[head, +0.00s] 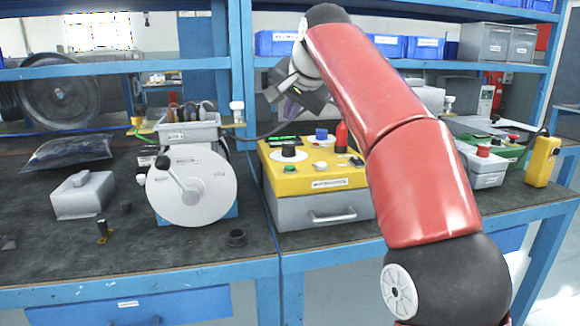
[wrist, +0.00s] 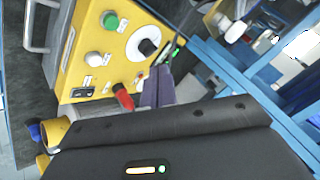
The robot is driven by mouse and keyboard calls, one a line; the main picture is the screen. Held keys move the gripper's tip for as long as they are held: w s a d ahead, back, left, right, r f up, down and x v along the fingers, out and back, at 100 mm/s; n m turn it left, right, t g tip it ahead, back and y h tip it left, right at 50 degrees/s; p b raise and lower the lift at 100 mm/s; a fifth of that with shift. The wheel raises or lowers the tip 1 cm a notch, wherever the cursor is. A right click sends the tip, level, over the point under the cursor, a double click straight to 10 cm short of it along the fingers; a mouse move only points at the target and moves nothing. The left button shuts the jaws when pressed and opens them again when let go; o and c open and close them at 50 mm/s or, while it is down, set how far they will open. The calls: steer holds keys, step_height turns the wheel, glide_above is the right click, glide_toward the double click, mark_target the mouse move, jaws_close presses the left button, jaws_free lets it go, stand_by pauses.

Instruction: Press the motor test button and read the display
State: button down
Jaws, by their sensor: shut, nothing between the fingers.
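The yellow control panel (head: 313,181) tops a grey box on the bench, and its face fills the upper left of the wrist view (wrist: 72,62). It carries a green button (wrist: 109,20), a black knob (wrist: 149,46) on a white disc, a white button (wrist: 107,59) and a red upright part (wrist: 123,96). A small green-lit strip (head: 285,141), perhaps the display, is at the panel's back; I cannot read it. The labels are too small to tell which button is the motor test. My gripper (head: 291,107) is shut and empty, above the panel's back edge; its purple fingers (wrist: 158,77) show beside the knob.
A grey box with a red button (head: 484,165) and a yellow handheld device (head: 542,161) are at right. Blue shelf posts (head: 243,70) rise behind.

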steer(key=b, duration=0.2)
glide_above(291, 169)
step_height(291, 169, down, 7)
steer(key=shift+f, duration=0.1)
steer(key=shift+f+b, duration=0.8)
stand_by(1.4)
steer(key=shift+f, duration=0.4)
steer(key=shift+d+f+b, duration=0.1)
steer(key=shift+f+b, duration=0.3)
stand_by(0.7)
steer(key=shift+r, duration=0.1)
steer(key=shift+r+p, duration=0.75)
steer(key=shift+p, duration=0.15)
steer(key=shift+r, duration=0.1)
